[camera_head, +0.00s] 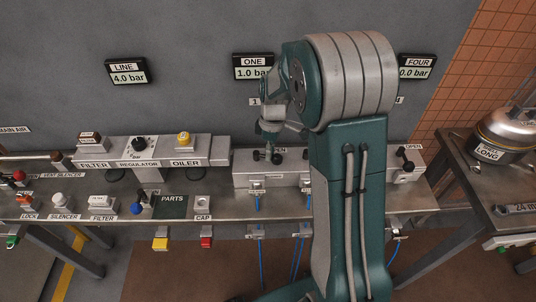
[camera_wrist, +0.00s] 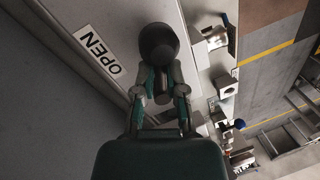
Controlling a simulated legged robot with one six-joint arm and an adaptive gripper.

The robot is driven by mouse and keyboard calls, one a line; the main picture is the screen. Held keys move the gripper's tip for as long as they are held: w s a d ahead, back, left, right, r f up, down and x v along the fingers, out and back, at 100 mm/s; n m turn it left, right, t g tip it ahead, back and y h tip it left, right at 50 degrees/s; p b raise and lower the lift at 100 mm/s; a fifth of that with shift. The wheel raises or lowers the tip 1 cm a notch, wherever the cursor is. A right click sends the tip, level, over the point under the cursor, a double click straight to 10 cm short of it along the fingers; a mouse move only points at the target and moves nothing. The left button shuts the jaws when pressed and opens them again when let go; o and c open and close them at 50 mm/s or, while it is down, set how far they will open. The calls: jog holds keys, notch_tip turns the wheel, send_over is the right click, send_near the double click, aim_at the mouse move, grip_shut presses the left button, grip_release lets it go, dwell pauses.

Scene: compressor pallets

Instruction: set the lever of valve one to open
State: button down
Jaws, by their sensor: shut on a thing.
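My gripper (camera_head: 268,146) is at the valve block (camera_head: 243,167) below the ONE display. In the wrist view the two fingers (camera_wrist: 161,92) are shut around the dark lever of valve one, just below its round black knob (camera_wrist: 158,43). The lever also shows in the head view as a small dark piece (camera_head: 276,158) under the gripper. An OPEN label (camera_wrist: 100,53) lies on the block to the left of the lever in the wrist view. The fingers hide part of the lever, so its exact angle is hard to tell.
The ONE display (camera_head: 253,67) reads 1.0 bar, the LINE display (camera_head: 128,72) 4.0 bar. My arm covers the middle valves. Valve four's lever (camera_head: 406,160) is at the right. Regulator (camera_head: 139,151) and oiler (camera_head: 184,150) stand left; blue hoses (camera_head: 261,247) hang below.

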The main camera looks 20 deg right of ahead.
jog(key=shift+w+d+n, duration=0.15)
jog(key=shift+w+n, duration=0.15)
jog(key=shift+n, duration=0.55)
jog(key=shift+w+d+n, duration=0.1)
jog(key=shift+w+n, duration=0.2)
jog(key=shift+n, duration=0.55)
jog(key=c, duration=0.7)
grip_release()
jog(key=shift+w, duration=0.1)
notch_tip(320, 180, up, 12)
jog(key=w, duration=0.2)
jog(key=shift+d+f, duration=0.15)
jog(key=shift+d, duration=0.25)
